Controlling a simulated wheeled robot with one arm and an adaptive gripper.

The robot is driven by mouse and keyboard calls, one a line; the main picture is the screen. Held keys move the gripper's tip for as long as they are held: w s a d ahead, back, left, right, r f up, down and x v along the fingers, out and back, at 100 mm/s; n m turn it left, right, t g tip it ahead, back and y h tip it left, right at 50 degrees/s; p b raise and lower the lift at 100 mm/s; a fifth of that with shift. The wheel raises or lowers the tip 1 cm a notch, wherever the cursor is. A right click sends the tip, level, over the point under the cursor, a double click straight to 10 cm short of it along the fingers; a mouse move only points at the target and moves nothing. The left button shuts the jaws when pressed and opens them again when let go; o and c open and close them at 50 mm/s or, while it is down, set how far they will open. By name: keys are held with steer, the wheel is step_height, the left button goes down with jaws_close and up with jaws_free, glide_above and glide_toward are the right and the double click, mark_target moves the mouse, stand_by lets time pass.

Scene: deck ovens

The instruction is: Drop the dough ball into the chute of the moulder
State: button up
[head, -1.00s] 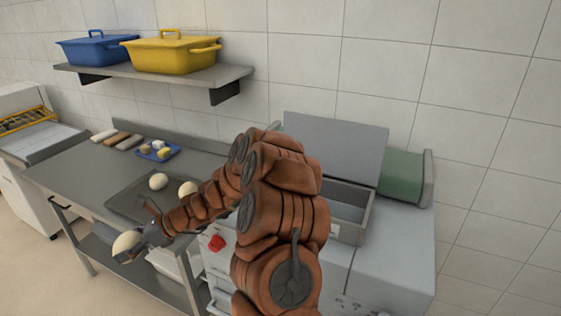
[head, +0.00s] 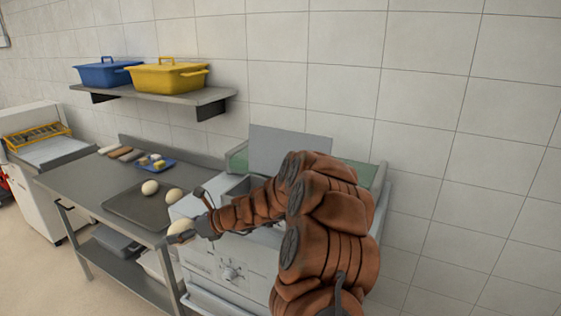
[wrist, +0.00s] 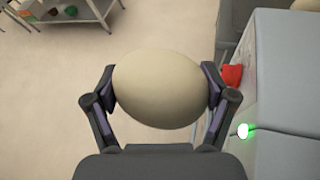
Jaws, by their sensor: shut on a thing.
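The dough ball (wrist: 158,88) is pale and rounded, held between both fingers of my gripper (wrist: 160,92) in the wrist view. In the head view the ball (head: 180,228) shows at the end of my arm, with my gripper (head: 190,234) around it, in front of the moulder's left front edge. The moulder (head: 206,265) is a pale grey machine with a raised grey lid (head: 290,150) at its back. A chute opening (head: 241,187) shows in its top, partly hidden by my arm. Below the ball, the wrist view shows floor.
Two more dough balls lie on a dark tray (head: 128,212) on the steel table (head: 85,185) left of the moulder. A red knob (wrist: 232,77) and a green light (wrist: 243,131) are at the machine's side. A shelf (head: 150,94) holds blue and yellow pots.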

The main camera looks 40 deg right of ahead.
steer(key=s+d+r+m+t+h, duration=0.1)
steer(key=s+d+r+m+h, duration=0.3)
steer(key=d, duration=0.7)
steer(key=d+r+m+t+h, duration=0.1)
steer(key=d+r+m+h, duration=0.1)
steer(key=d+r, duration=0.6)
steer(key=s+d+r+m+t+h, duration=0.1)
steer(key=s+d+r+m+h, duration=0.2)
steer(key=d, duration=1)
step_height(320, 180, down, 7)
steer(key=w+b, duration=0.1)
steer(key=b, duration=0.2)
steer(key=shift+r+h, duration=0.2)
steer(key=shift+h, duration=0.1)
steer(key=shift+a+b, duration=0.1)
steer(key=shift+b, duration=0.2)
steer(key=o, duration=1.1)
